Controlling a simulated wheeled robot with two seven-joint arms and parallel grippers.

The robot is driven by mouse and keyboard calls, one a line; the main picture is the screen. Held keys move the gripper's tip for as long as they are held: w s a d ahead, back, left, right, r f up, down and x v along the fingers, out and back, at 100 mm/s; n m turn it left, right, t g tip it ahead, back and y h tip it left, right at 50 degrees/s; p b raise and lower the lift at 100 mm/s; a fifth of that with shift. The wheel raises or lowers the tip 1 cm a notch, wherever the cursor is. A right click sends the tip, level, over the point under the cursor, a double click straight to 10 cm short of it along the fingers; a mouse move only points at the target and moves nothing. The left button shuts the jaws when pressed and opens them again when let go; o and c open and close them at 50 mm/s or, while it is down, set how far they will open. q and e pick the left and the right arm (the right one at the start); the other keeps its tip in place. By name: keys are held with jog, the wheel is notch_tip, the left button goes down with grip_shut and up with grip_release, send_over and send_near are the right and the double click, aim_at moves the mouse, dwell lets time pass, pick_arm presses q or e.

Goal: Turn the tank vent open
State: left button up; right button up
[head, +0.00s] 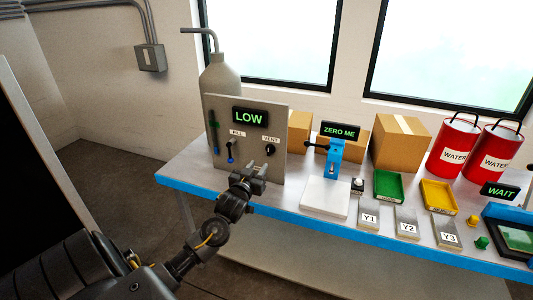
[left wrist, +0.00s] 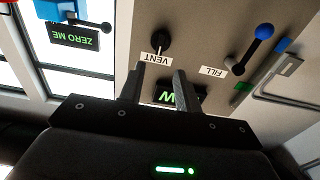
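The tank vent (head: 270,149) is a black knob on the grey tank panel (head: 266,105), near a small "VENT" label. It also shows in the left wrist view (left wrist: 161,40), where the picture is upside down. My left gripper (head: 260,171) is in front of the panel, a little below the vent knob, and appears apart from it. In the left wrist view its two fingers (left wrist: 161,76) stand apart with nothing held between them. The "LOW" display (head: 249,117) glows green above the labels. My right gripper is not in view.
The fill lever (head: 230,150) with a blue ball is left of the vent. A grey tank (head: 220,76) stands behind the panel. A scale with a "ZERO ME" display (head: 339,131), boxes, trays and red water cans (head: 453,146) are to the right on the table.

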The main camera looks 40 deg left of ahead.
aim_at(268, 151)
pick_arm(q)
jog(key=p+x, duration=0.2)
jog(key=x, duration=0.7)
jog(key=shift+w+a, duration=0.15)
jog(key=shift+w, duration=0.2)
grip_shut()
